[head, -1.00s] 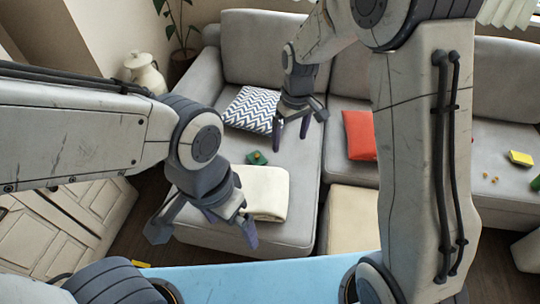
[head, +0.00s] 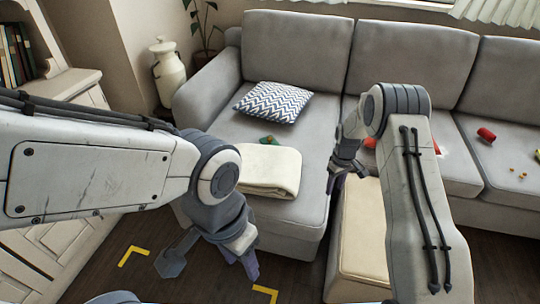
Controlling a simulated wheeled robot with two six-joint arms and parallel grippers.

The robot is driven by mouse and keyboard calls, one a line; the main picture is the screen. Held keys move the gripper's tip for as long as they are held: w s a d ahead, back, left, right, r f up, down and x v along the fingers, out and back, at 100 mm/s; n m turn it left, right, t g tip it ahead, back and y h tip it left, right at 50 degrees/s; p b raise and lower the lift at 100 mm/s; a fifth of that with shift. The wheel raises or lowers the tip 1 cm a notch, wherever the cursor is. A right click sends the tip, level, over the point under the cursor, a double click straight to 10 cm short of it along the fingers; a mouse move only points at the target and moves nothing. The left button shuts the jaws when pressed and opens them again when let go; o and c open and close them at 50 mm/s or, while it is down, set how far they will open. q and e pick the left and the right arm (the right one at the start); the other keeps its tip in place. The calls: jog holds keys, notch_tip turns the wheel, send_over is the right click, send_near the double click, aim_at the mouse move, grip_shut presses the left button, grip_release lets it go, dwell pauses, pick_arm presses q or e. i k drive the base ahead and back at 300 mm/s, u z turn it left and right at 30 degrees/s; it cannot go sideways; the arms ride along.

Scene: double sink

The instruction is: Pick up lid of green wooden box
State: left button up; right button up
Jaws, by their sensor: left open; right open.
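No green wooden box or lid is clearly visible. A small green object (head: 268,140) with an orange-brown part lies on the left sofa seat, behind a folded cream blanket; it is too small to tell what it is. My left gripper (head: 212,262) is open and empty, low in front of the sofa, apart from the green object. My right gripper (head: 346,172) is open and partly seen edge-on, before the sofa's middle and above the cream ottoman.
The grey sofa (head: 296,50) holds a zigzag pillow (head: 273,102), the folded blanket (head: 268,171), a red cylinder (head: 486,135) and small yellow bits. The ottoman (head: 362,235) stands in front. A white cabinet is at left, a pale jug (head: 168,72) behind. Yellow floor marks (head: 134,254) lie on dark floor.

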aim_at(269, 140)
jog(key=u, duration=0.95)
jog(key=i, duration=1.5)
jog(key=z, duration=0.95)
